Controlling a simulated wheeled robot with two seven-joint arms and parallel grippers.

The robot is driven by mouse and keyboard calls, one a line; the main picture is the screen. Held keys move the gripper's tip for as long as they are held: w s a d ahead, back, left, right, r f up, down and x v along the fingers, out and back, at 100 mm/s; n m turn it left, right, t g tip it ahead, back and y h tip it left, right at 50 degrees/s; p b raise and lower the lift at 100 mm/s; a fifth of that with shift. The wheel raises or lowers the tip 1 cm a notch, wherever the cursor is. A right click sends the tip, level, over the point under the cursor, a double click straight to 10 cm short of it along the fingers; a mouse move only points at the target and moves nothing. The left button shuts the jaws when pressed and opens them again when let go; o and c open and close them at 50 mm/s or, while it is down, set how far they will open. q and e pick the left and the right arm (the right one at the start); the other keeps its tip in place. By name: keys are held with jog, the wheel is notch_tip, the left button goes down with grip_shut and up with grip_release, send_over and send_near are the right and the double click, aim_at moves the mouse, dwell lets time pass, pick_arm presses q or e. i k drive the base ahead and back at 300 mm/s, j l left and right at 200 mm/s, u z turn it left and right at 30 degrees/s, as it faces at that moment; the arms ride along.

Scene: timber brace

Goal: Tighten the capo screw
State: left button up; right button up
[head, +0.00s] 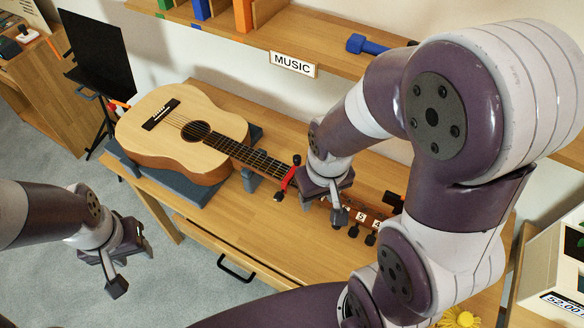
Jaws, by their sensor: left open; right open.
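The acoustic guitar (180,138) lies face up on a blue-grey support on the wooden table (240,225). A red capo (289,177) sits across its neck (255,156). A small dark knob (279,196), seemingly the capo screw, shows at the capo's near end. Another dark piece shows at its far end. My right gripper (322,205) is open, just right of the capo and over the headstock end, partly hiding it. Whether it touches the neck cannot be told. My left gripper (133,270) is open and empty, in front of the table's left part.
A shelf with a MUSIC sign (292,64) and a blue dumbbell-like object (375,45) runs above the table's back. A music stand (98,50) stands left. Small numbered tags (362,216) with dark knobs lie right of my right gripper. A drawer handle (236,269) juts out in front.

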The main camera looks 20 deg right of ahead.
aim_at(279, 196)
jog(key=j+z, duration=0.2)
jog(key=z, duration=0.15)
jog(key=j+z, duration=0.2)
jog(key=z, duration=0.15)
jog(key=k+j+z, duration=0.15)
jog(key=z, duration=0.2)
